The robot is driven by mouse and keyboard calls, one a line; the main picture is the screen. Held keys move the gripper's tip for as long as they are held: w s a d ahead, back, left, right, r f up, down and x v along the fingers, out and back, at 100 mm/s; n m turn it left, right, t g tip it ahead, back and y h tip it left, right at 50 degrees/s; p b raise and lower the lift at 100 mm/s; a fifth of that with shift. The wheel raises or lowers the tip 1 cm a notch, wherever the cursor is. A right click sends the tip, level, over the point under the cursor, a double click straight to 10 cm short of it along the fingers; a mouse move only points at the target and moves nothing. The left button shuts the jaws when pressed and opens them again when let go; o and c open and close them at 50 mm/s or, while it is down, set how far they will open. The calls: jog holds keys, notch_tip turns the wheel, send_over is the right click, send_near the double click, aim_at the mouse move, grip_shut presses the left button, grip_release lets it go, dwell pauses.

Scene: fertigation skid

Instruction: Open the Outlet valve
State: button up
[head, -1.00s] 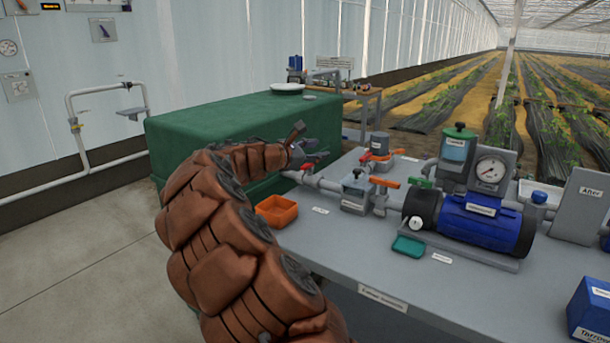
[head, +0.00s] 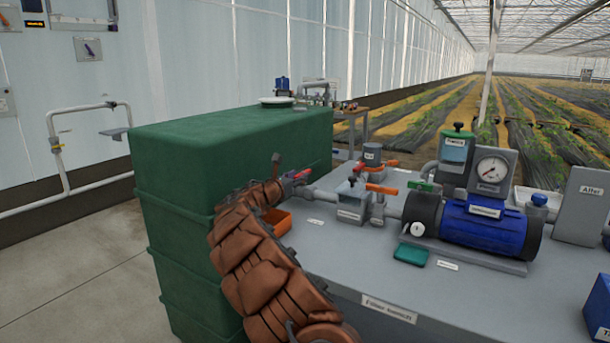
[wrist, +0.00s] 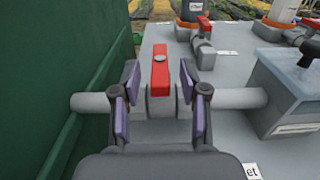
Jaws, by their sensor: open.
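In the wrist view, a red valve handle (wrist: 160,72) sits on a grey valve body in the pipe between the green tank and a grey box. The handle lies across the pipe. My gripper (wrist: 159,84) is open, with one purple-padded finger on each side of the handle and visible gaps between. A label ending in "et" (wrist: 251,171) is partly hidden below it. In the head view, the red handle (head: 299,175) shows at the tank's right side, beside the end of my arm. My fingers are mostly hidden there.
The green tank (head: 230,135) stands close on the left. The bench front is mostly clear.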

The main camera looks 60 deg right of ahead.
aim_at(310, 170)
jog(key=shift+w+d, duration=0.1)
jog(key=shift+d, duration=2.3)
grip_shut()
